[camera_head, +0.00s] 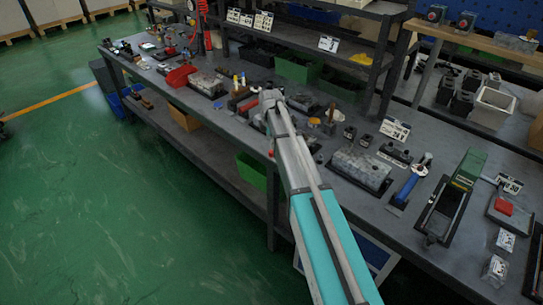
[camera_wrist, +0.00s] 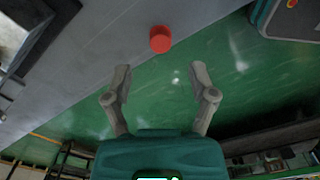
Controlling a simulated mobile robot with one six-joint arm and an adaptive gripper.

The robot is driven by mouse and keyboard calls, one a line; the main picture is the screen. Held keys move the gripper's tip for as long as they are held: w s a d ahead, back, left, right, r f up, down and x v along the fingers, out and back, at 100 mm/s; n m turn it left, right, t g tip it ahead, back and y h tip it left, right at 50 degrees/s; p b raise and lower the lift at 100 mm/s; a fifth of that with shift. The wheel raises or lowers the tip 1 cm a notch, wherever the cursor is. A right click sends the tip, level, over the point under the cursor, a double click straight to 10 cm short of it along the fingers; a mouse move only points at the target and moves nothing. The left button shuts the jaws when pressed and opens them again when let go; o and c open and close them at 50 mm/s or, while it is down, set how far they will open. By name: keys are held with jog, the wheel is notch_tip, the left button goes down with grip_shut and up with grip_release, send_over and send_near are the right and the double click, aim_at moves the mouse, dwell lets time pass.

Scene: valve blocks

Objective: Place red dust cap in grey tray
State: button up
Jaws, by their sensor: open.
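The red dust cap (camera_wrist: 160,39) is a short round red piece at the top middle of the wrist view, by the edge of the grey bench top. My gripper (camera_wrist: 160,76) is open and empty, with its two fingers spread below the cap in that view and apart from it. In the head view, a small red spot (camera_head: 271,153) shows beside my arm at the bench's front edge; I cannot tell if it is the cap. A grey tray (camera_head: 513,220) lies at the right of the bench, with a flat red piece (camera_head: 503,205) on it.
The long bench (camera_head: 415,228) is crowded with metal blocks (camera_head: 361,168), a blue-handled tool (camera_head: 407,186) and a green-and-black fixture (camera_head: 452,195). Shelving (camera_head: 360,50) stands behind. Open green floor (camera_head: 120,200) lies in front. Clear packets (camera_head: 495,268) lie near the tray.

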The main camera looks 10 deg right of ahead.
aim_at(271, 151)
dwell(0.4)
jog(key=shift+d+f+b, duration=0.15)
jog(key=shift+f+b, duration=2.45)
jog(key=shift+c, duration=0.3)
jog(key=c, duration=0.8)
jog(key=shift+r, duration=0.2)
notch_tip(271, 151, up, 3)
jog(key=p, duration=0.3)
jog(key=shift+f, duration=0.1)
jog(key=s+r+p, duration=0.3)
jog(key=s, duration=0.1)
jog(key=s+r+p, duration=0.3)
jog(key=s, duration=0.2)
jog(key=s+r+p, duration=0.4)
jog(key=s, duration=0.1)
jog(key=shift+a, duration=0.2)
